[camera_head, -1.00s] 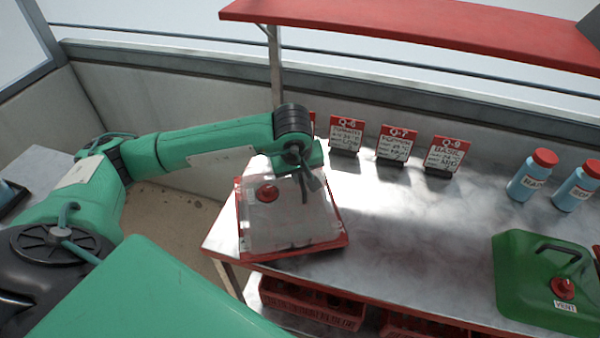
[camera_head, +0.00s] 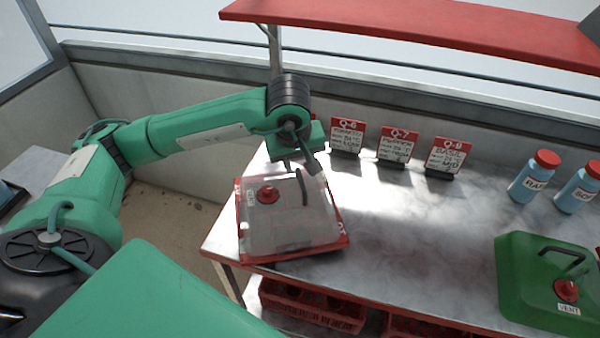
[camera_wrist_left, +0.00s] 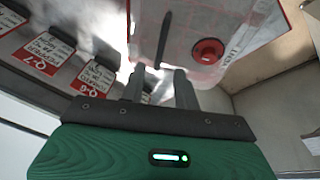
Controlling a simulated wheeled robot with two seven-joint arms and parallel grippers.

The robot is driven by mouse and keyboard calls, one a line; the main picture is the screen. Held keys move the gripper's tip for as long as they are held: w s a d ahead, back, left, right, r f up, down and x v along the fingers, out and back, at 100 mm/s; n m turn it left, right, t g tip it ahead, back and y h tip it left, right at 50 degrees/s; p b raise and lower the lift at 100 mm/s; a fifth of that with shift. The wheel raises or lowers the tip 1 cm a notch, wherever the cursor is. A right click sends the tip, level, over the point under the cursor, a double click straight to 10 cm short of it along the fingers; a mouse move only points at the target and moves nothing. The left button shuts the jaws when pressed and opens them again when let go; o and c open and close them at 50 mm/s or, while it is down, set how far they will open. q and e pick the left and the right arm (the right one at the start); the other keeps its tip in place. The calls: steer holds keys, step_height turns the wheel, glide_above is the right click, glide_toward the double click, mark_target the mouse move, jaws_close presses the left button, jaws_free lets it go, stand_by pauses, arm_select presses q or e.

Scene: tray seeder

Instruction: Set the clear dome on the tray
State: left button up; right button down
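The clear dome (camera_head: 285,225) sits on the red tray (camera_head: 290,257) at the table's left end and looks seated inside the tray's rim. It has a dark bar handle (camera_head: 302,187) and a red round vent knob (camera_head: 267,195). My left gripper (camera_head: 300,167) is just above and behind the handle, apart from it. In the left wrist view its two fingers (camera_wrist_left: 160,78) are spread with nothing between them, and the handle (camera_wrist_left: 163,40) lies beyond the fingertips. The dome (camera_wrist_left: 195,25) and red knob (camera_wrist_left: 208,50) show there too. My right gripper is not in view.
A green dome with a vent label (camera_head: 525,270) stands at the right. Two blue bottles (camera_head: 528,185) are at the back right. Sign cards (camera_head: 397,146) stand along the back edge. The middle of the table (camera_head: 400,220) is clear. Red crates (camera_head: 312,305) are below.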

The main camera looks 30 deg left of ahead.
arm_select(q)
steer(key=v, duration=0.5)
steer(key=shift+r, duration=0.1)
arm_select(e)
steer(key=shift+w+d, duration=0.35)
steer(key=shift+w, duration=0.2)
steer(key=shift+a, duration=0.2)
